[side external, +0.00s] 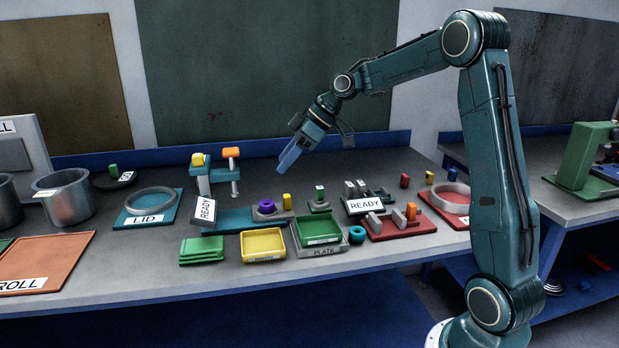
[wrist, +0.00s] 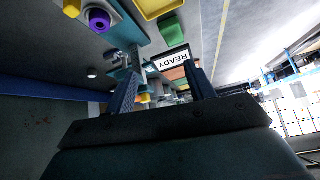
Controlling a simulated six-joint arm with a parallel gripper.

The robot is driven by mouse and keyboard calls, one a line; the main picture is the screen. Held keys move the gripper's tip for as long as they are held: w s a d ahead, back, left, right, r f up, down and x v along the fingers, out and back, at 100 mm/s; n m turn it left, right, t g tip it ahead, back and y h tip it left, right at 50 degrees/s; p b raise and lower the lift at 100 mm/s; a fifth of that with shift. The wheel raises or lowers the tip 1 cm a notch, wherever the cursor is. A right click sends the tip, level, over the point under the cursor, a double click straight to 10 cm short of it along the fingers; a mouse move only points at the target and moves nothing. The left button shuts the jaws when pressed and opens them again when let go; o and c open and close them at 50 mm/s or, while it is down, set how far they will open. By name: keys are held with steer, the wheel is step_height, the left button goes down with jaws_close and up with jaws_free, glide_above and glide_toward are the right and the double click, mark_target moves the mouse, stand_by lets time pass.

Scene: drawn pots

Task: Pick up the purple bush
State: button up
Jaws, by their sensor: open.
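The purple bush (side external: 267,206) is a small ring seated on a grey holder (side external: 273,215) on the bench, just left of a small yellow block. It also shows in the wrist view (wrist: 99,20), at the upper left, outside the space between the fingers. My gripper (side external: 287,160) hangs in the air above and behind the bush, pointing down to the left, well apart from it. In the wrist view the two fingers (wrist: 162,68) stand apart with nothing held between them.
A yellow tray (side external: 263,245) and a green tray (side external: 318,230) lie in front. The yellow block (side external: 287,201) stands close at the bush's right. The air around my gripper is clear.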

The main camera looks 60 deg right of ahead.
steer(key=w+d+f+n+t+y, duration=0.1)
steer(key=d+f, duration=0.4)
steer(key=d, duration=0.2)
steer(key=w+d+f+n+y, duration=0.1)
steer(key=d+f+y, duration=0.1)
steer(key=d+f, duration=0.3)
steer(key=shift+w+d+t, duration=0.35)
steer(key=shift+d+t, duration=0.05)
steer(key=shift+d, duration=0.7)
glide_toward(264, 208)
steer(key=shift+w+f, duration=0.4)
steer(key=shift+w, duration=0.2)
steer(key=shift+w+f, duration=0.4)
steer(key=shift+w, duration=0.15)
steer(key=shift+a, duration=0.1)
steer(key=shift+x, duration=2.6)
steer(key=shift+c, duration=0.2)
steer(key=shift+s+f, duration=0.1)
steer(key=c, duration=0.8)
